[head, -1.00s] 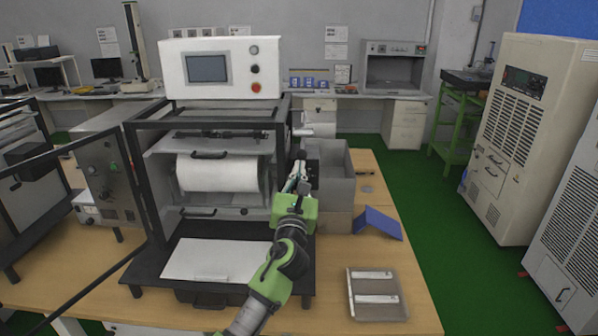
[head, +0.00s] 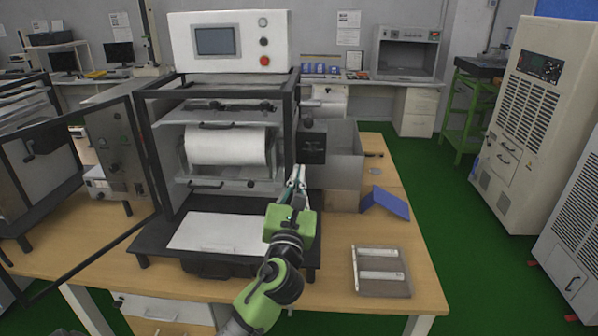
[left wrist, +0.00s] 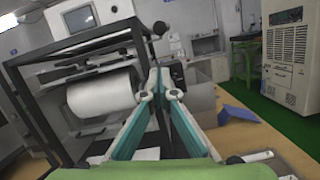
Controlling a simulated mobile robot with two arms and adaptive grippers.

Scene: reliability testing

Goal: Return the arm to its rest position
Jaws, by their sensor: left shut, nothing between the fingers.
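My left gripper (head: 299,180) is shut and empty in the head view. Its green arm comes up from the bottom middle, in front of the right front edge of the testing machine (head: 233,45). The fingertips point up and away, near a small black box (head: 312,149) on the machine's right side. In the left wrist view the two fingers of the gripper (left wrist: 158,76) meet at their tips, with nothing between them. The machine's white roll (left wrist: 100,97) is left of the fingers. My right gripper is not in view.
A grey bin (head: 345,165) stands right of the machine. A blue angled piece (head: 385,202) and a tray (head: 409,283) with two white bars lie on the wooden table (head: 335,283). The machine's framed door (head: 147,180) stands open at left.

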